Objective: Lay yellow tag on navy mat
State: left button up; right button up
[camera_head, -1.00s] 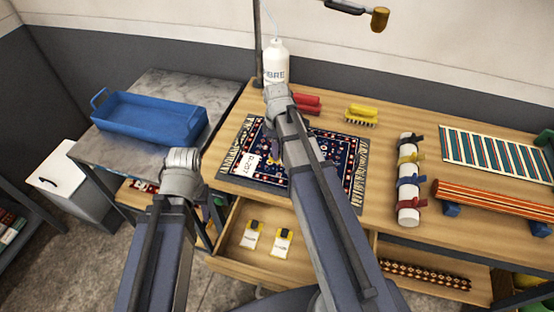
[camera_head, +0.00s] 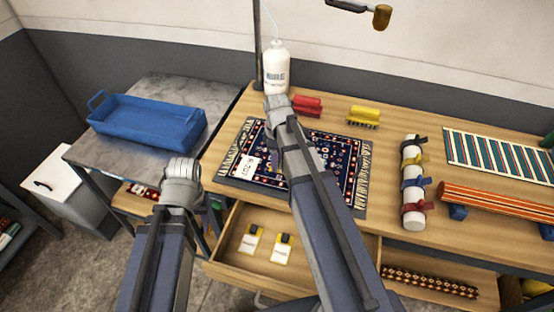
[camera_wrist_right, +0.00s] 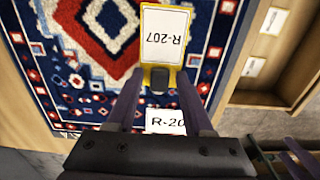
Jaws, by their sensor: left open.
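The navy mat (camera_head: 345,180) is a patterned navy rug with red and white motifs and fringed ends, flat on the wooden table. My right gripper (camera_wrist_right: 159,78) is over it, its fingers closed at the black clip of the yellow tag (camera_wrist_right: 161,38), a white R-207 label with a yellow border. Whether the tag touches the mat is unclear. My right arm hides the tag in the head view.
An open drawer (camera_head: 224,272) below the mat holds two similar tags (camera_head: 250,239). A blue tray (camera_head: 150,128) is at left.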

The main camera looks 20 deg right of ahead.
jog(key=shift+o, duration=0.2)
notch_tip(320, 180, up, 12)
jog(key=r+p, duration=0.1)
jog(key=p, duration=1.1)
jog(key=s+a+m+h, duration=0.1)
jog(key=s+a+m, duration=0.5)
jog(key=s+a, duration=0.8)
jog(key=a, duration=0.2)
jog(key=shift+s+a+f+m, duration=0.2)
jog(key=shift+a+f+m, duration=0.05)
jog(key=shift+a+m, duration=0.15)
jog(key=shift+s, duration=0.1)
